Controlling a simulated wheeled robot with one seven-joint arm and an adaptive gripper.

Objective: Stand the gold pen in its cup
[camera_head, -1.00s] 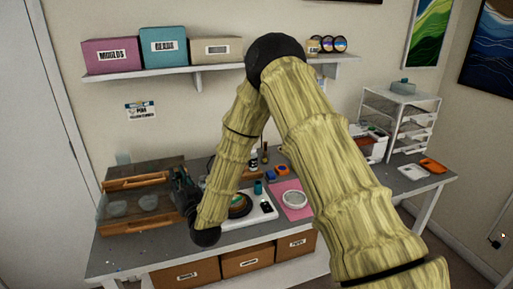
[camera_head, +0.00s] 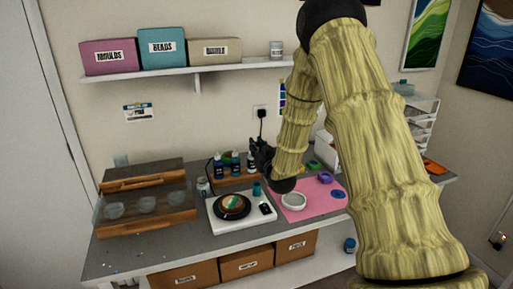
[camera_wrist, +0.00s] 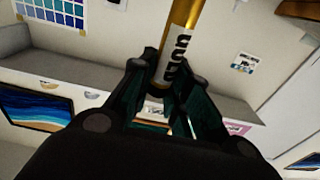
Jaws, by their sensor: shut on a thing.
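My gripper (camera_head: 261,156) is raised in front of the back wall, above the rear of the worktable, near the row of bottles. In the wrist view my gripper (camera_wrist: 165,82) is shut on the gold pen (camera_wrist: 180,25), a gold cylinder with a white lettered label. The pen sticks out past the fingertips, and its far end leaves the top of the picture. The pen cannot be made out in the head view. A small teal cup (camera_head: 256,189) stands by the white scale; I cannot tell whether it is the pen's cup.
Dark dropper bottles (camera_head: 219,166) stand behind the white scale (camera_head: 226,224), which bears a round mould. A pink mat (camera_head: 322,207) with a white dish lies right. A wooden-framed case (camera_head: 147,214) stands left. The wall shelf (camera_head: 220,66) overhangs the back. The table's front left is mostly clear.

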